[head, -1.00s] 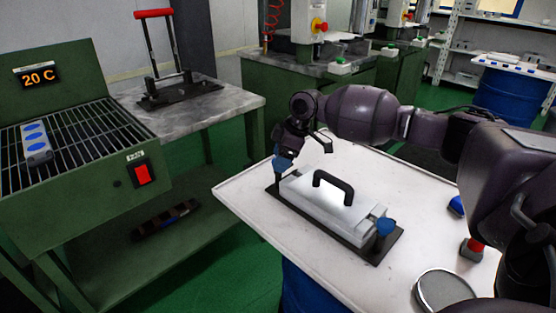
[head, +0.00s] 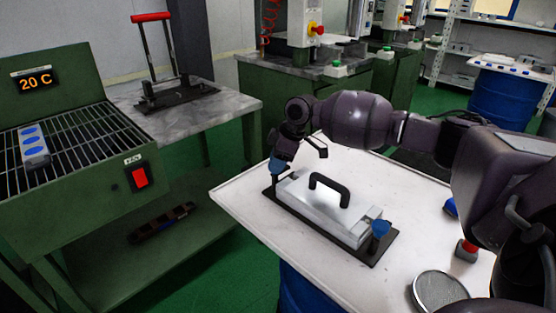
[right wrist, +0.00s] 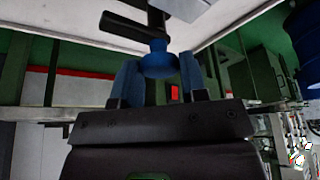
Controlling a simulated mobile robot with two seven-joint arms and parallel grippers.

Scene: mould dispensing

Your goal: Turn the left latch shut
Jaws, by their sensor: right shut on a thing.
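The mould (head: 325,208) is a closed pale metal block with a black handle (head: 329,188) on top, lying on a dark base plate on the white table. A latch with a blue knob (head: 379,228) stands at its right end. The left latch is at its far left end, its knob mostly covered by my gripper in the head view. My right gripper (head: 280,165) is shut on that blue knob, seen between its blue fingers in the right wrist view (right wrist: 158,62). The latch's dark bar (right wrist: 132,25) shows beyond the knob. My left gripper is out of view.
A round sieve-like disc (head: 440,291) and a red-topped item (head: 466,249) lie on the table's right side, near my right arm. A green oven with a rack (head: 75,140) and a bench with a red-handled press (head: 150,17) stand left. The table (head: 240,206) is clear around the mould.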

